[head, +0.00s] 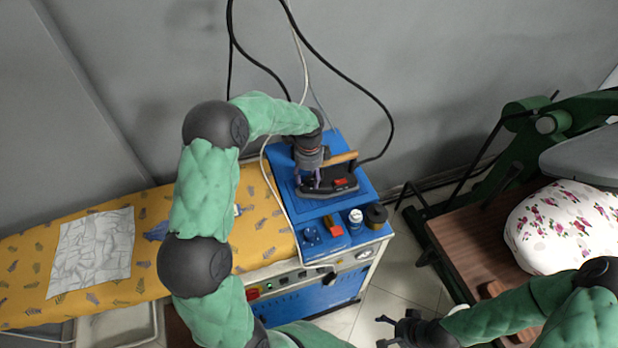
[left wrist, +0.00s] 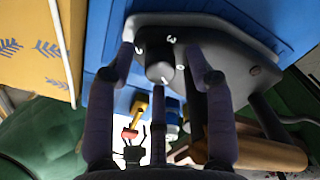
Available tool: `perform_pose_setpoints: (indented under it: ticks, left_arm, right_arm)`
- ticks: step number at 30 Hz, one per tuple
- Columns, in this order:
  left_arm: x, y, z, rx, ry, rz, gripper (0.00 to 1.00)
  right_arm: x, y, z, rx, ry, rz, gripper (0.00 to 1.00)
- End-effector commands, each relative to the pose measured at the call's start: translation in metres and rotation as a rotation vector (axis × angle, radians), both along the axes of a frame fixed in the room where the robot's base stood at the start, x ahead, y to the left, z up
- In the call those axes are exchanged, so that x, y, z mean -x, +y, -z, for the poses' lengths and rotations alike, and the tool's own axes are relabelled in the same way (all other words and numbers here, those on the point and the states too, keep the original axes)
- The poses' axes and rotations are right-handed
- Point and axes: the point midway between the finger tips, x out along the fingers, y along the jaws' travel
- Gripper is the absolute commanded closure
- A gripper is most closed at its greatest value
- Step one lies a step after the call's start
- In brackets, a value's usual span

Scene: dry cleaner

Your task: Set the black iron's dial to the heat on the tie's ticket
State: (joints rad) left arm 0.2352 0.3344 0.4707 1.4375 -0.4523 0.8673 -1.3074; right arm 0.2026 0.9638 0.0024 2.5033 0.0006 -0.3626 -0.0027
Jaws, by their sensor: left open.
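The black iron (head: 343,187), with a wooden handle (head: 340,158), sits on the blue top of the ironing station. My left gripper (head: 308,184) is over its left end, pointing down. In the left wrist view the iron's dark body (left wrist: 225,42) shows the dial (left wrist: 158,70), a dark round knob with a pale mark, and small white numerals around it. My open left fingers (left wrist: 165,65) stand either side of the dial; I cannot tell whether they touch it. No ticket heat is readable. My right gripper (head: 382,331) is open and empty.
The blue station (head: 285,207) carries a red item (head: 333,228), a white-capped bottle (head: 355,216) and a dark roll (head: 376,213). Cables hang behind the iron. A crumpled pale cloth (head: 92,248) lies on the yellow board (head: 20,270). A flowered press pad (head: 570,225) is at right.

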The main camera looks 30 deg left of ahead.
Motion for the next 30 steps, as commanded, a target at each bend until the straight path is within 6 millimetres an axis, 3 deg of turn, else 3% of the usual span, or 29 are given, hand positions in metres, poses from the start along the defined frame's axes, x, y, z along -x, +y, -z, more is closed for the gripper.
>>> perform_pose_setpoints:
  ticks: [10,15,16,30]
  left_arm:
    - [0.000,0.000,0.003,0.000,-0.001,0.000,0.47]
    - [0.000,0.000,0.003,0.000,-0.001,0.000,0.95]
    - [0.000,0.000,0.003,0.000,0.000,0.000,1.00]
    - [0.000,0.000,0.003,0.000,0.000,0.132,1.00]
  right_arm:
    - [0.000,0.000,0.000,0.000,0.000,0.000,0.09]
    - [0.000,0.000,0.000,0.000,0.000,0.000,0.09]
    - [0.000,0.000,0.000,0.000,0.000,0.000,0.09]
    - [0.000,0.000,-0.011,0.000,0.000,0.000,0.09]
